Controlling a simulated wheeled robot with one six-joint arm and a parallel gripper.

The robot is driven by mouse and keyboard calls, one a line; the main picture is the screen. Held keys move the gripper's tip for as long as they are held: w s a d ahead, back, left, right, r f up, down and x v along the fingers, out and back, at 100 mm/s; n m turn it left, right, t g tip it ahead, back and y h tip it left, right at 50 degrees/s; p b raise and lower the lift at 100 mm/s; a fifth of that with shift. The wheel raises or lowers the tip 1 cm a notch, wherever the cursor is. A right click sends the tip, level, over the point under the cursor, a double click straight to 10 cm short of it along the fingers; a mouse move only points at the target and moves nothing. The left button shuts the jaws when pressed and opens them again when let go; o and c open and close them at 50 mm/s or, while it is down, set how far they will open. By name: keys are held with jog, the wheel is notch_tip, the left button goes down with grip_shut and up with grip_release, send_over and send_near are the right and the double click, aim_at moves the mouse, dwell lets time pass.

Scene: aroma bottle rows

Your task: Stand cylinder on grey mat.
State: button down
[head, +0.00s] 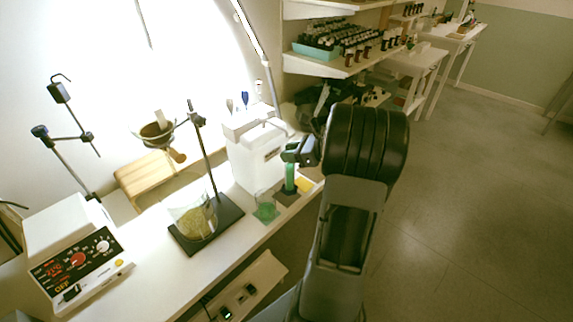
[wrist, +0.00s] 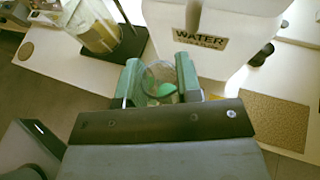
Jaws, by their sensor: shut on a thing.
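The cylinder looks upright in the head view. In the wrist view the cylinder (wrist: 160,80) shows from above between the two green fingers. A small dark greyish patch (head: 286,200), which looks like the grey mat, lies under the cylinder's lower end at the bench's front edge. I cannot tell whether the base touches it.
A white WATER container (head: 250,150) stands close behind the cylinder. A beaker (head: 195,220) on a dark stand base is to the left. A green patch (head: 266,212) and a yellow patch (head: 305,184) flank the cylinder. The wrist view shows a speckled tan mat (wrist: 275,122) at right.

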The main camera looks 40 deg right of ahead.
jog(key=w+d+f, duration=0.1)
jog(key=w+f, duration=0.2)
jog(key=f, duration=0.4)
jog(key=shift+w+f, duration=0.2)
jog(key=shift+f, duration=0.1)
jog(key=shift+d+f, duration=0.1)
jog(key=c, duration=0.8)
grip_release()
jog(key=shift+b, duration=0.3)
